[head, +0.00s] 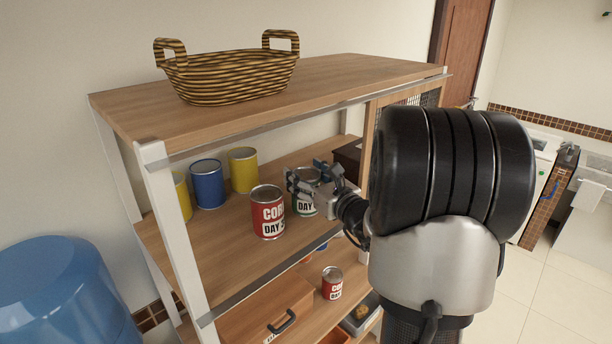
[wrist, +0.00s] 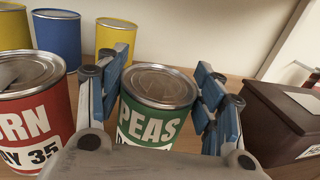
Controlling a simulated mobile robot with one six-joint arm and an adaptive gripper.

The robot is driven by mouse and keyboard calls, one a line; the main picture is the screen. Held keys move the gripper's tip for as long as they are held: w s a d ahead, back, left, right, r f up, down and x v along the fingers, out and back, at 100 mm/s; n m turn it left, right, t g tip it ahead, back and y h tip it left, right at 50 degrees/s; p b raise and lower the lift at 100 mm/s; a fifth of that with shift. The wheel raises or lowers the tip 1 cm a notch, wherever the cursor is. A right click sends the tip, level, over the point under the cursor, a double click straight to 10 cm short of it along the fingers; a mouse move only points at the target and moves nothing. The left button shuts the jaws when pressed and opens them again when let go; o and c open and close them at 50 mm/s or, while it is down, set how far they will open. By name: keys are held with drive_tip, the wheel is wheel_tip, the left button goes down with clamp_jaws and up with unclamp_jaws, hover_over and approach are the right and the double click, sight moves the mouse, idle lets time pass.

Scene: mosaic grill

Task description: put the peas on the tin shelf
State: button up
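The peas can (wrist: 150,122), with a green and white label and a metal lid, stands upright on the middle shelf (head: 228,250). It also shows in the head view (head: 304,207), partly hidden by my gripper. My gripper (wrist: 163,72) is open, with one blue-padded finger on each side of the peas can. The fingers are close to its sides; contact is hard to tell. In the head view my gripper (head: 316,180) reaches in from the right. A red corn can (head: 268,213) stands upright just left of the peas; it also fills the left of the wrist view (wrist: 30,100).
A blue can (head: 208,185) and yellow cans (head: 243,170) stand behind, to the left. A dark brown box (wrist: 285,125) is close right of my gripper. A basket (head: 230,82) sits on the top board. Another corn can (head: 332,283) stands on the lower shelf.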

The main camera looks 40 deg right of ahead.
drive_tip(key=o, duration=0.3)
drive_tip(key=shift+o, duration=0.2)
drive_tip(key=shift+r, duration=0.15)
drive_tip(key=shift+s+r, duration=0.15)
drive_tip(key=s+a+b, duration=0.1)
drive_tip(key=s, duration=1)
drive_tip(key=shift+s+a, duration=0.25)
drive_tip(key=shift+s, duration=0.1)
